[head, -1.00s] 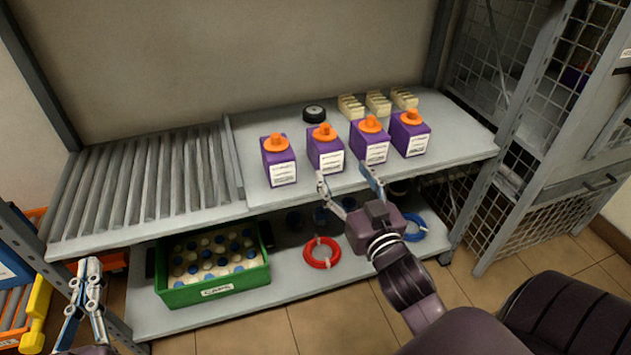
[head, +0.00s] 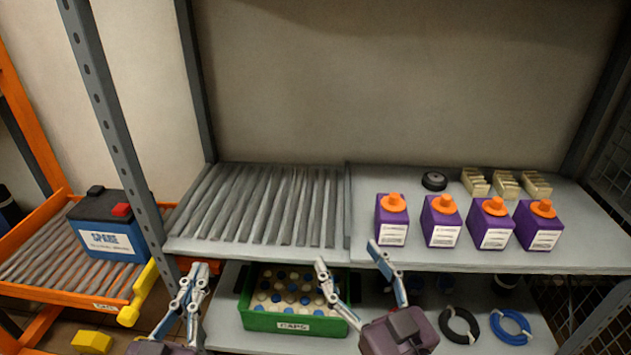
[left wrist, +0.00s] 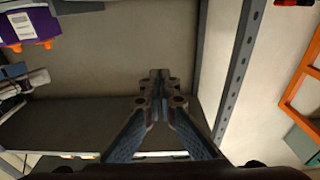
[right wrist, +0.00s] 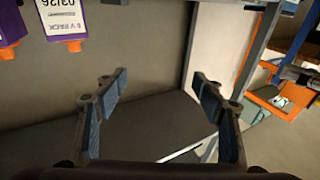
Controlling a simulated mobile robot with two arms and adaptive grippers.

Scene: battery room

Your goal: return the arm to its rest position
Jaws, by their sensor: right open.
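My right gripper (head: 348,264) is open and empty, in front of the lower shelf, just right of the green crate in the head view. In the right wrist view its two fingers (right wrist: 160,87) stand wide apart with nothing between them. My left gripper (head: 198,276) is low in the head view, left of the green crate. In the left wrist view its fingertips (left wrist: 160,82) meet, with nothing seen between them. Both forearms are mostly out of frame.
Several purple packs with orange tops (head: 441,222) stand on the upper shelf (head: 405,262), right of grey rollers (head: 260,207). Below are a green crate (head: 293,325) of caps, a black ring (head: 459,325) and a blue ring (head: 510,327). A blue battery (head: 104,222) sits on an orange rack.

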